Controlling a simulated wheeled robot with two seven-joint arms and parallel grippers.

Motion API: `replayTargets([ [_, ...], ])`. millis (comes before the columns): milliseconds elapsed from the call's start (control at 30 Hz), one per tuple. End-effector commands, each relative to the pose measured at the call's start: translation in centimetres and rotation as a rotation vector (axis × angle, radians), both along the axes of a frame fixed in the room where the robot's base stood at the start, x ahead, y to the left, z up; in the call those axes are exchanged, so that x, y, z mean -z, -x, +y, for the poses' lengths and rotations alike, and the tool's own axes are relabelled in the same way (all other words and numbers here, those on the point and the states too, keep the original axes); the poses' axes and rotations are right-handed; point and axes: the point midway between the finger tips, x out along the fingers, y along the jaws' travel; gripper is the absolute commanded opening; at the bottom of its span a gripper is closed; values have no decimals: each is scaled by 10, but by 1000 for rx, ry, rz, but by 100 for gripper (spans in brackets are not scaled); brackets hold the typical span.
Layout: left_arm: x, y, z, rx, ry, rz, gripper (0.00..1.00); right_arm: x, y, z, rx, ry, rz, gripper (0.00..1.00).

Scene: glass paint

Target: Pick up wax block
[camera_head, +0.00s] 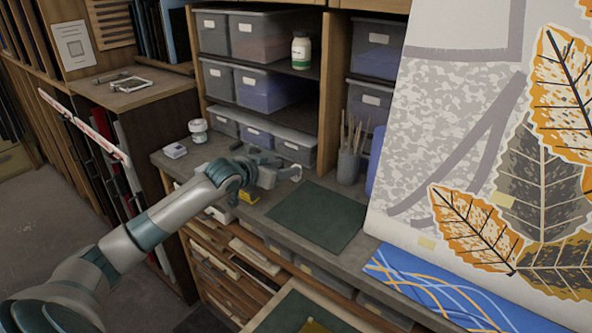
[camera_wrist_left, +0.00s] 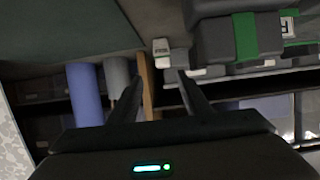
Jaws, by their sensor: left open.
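A small pale block with a dark printed mark, likely the wax block (camera_wrist_left: 161,49), lies on the bench beside the corner of the dark green mat (camera_wrist_left: 70,25) in the left wrist view. In the head view, a small white shape by the mat's back-left corner appears to be this block (camera_head: 296,173). My left gripper (camera_wrist_left: 161,78) is open, with its two dark fingers apart and the block just beyond their tips. Nothing is visible between the fingers. In the head view, my left gripper (camera_head: 279,171) reaches over the bench; its fingertips are hard to make out.
A dark grey object with a green band (camera_wrist_left: 244,36) stands close beside the block. A brush cup (camera_head: 349,166) stands behind the mat (camera_head: 318,217). A small yellow thing (camera_head: 248,196) lies below my wrist. Shelves with bins (camera_head: 272,37) rise behind; a patterned panel (camera_head: 450,110) stands right.

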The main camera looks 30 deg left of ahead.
Motion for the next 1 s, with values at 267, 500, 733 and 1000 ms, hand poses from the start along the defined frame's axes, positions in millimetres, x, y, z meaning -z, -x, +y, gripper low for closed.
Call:
replayTargets([
  [267, 4, -7, 0, 0, -1, 1, 44, -2, 0, 0, 0, 0, 0, 0],
  [500, 4, -8, 0, 0, 0, 1, 44, -3, 0, 0, 0, 0, 0, 0],
  [733, 11, -19, 2, -1, 2, 1, 44, -15, 0, 0, 0, 0, 0, 0],
  [1000, 26, -43, 4, -1, 2, 0, 44, -28, 0, 0, -1, 0, 0, 0],
])
